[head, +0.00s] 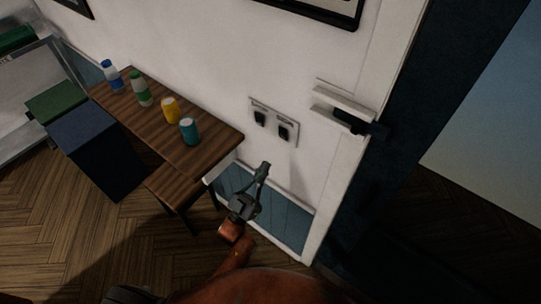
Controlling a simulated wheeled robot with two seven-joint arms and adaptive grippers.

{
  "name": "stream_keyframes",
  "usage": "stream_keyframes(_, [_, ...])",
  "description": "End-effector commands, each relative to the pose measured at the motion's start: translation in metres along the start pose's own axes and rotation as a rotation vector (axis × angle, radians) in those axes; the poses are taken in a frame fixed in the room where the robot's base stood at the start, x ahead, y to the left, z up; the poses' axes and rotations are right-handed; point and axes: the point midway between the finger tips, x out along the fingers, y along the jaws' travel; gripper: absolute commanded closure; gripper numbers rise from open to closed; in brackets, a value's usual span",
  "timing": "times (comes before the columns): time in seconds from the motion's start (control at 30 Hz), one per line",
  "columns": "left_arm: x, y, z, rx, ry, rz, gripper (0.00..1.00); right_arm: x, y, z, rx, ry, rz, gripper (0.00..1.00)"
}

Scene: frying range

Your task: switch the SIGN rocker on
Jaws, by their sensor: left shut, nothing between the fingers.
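A pale switch plate (273,112) is fixed on the white wall. It carries two dark rockers, a left rocker (260,118) and a right rocker (284,131). No label can be read at this size, so I cannot tell which one is SIGN or how either is set. My left gripper (264,167) is shut and empty. It points up toward the plate and appears below the rockers in the picture, apart from them. My right gripper is not in view.
A wooden table (205,160) with bottles and cans, including a teal can (189,131), stands left of the plate. A white ledge with a dark fitting (349,121) juts out at the right, by the door frame. A dark blue box (97,150) is at the left.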

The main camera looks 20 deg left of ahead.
Motion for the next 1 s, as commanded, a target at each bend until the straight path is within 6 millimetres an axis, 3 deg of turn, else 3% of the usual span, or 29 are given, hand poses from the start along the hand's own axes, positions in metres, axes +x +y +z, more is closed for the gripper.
stream_keyframes(0.1, [-0.023, 0.0, 0.005, 0.0, -0.002, -0.001, 1.0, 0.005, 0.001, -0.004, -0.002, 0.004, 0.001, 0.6])
stream_keyframes(0.3, [-0.041, 0.0, 0.008, 0.0, 0.0, 0.001, 1.0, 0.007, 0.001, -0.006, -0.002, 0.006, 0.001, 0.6])
stream_keyframes(1.0, [-0.047, -0.001, 0.013, 0.001, -0.014, -0.003, 1.0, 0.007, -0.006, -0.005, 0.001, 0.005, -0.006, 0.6])
